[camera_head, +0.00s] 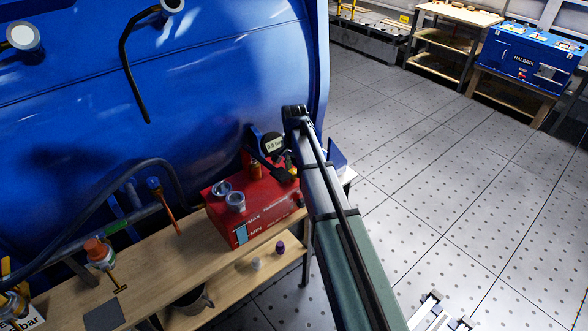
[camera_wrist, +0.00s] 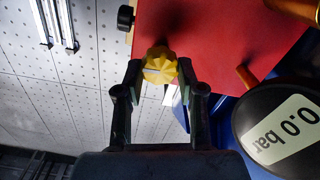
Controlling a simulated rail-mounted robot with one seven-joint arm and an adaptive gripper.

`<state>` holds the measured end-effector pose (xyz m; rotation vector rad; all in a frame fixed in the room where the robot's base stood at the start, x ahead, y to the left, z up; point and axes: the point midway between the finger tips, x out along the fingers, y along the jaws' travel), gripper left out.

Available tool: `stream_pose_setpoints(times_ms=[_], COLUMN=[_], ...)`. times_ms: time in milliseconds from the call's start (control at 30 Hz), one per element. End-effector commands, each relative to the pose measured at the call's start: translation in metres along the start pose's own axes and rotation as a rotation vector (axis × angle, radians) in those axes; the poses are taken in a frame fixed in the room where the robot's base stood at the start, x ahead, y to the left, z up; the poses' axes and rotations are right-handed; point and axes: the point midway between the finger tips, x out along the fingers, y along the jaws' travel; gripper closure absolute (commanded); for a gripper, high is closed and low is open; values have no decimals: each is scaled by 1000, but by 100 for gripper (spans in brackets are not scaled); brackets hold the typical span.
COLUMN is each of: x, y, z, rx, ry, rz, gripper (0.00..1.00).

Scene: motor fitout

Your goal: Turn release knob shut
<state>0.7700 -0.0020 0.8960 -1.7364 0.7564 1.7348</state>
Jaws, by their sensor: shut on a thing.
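A yellow fluted knob (camera_wrist: 160,65), which looks like the release knob, sits at the edge of a red unit (camera_wrist: 215,35) in the wrist view. My gripper (camera_wrist: 160,73) is shut on this knob, with one dark finger on each side of it. In the head view the red unit (camera_head: 250,212) stands on a wooden bench, and my arm reaches down over its right end. My gripper and the knob are mostly hidden there. A round gauge (camera_wrist: 278,132) beside the gripper reads 0.0 bar; it also shows in the head view (camera_head: 274,146).
A black knob (camera_wrist: 125,18) juts out near the yellow one. A large blue tank (camera_head: 200,80) rises behind the wooden bench (camera_head: 150,275). Metal cups (camera_head: 235,202) stand on the red unit. The tiled floor (camera_head: 450,190) to the right is largely open.

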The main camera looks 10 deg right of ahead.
Motion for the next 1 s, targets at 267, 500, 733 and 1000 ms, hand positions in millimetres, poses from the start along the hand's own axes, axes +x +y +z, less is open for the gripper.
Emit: stream_pose_setpoints(times_ms=[267,500,733,1000], x=[1,1,1,0], y=[1,1,1,1], z=[1,1,1,0], rx=[65,72,71,70], ry=[-3,-3,-3,-1], rz=[3,3,3,1], gripper=[96,96,44,36])
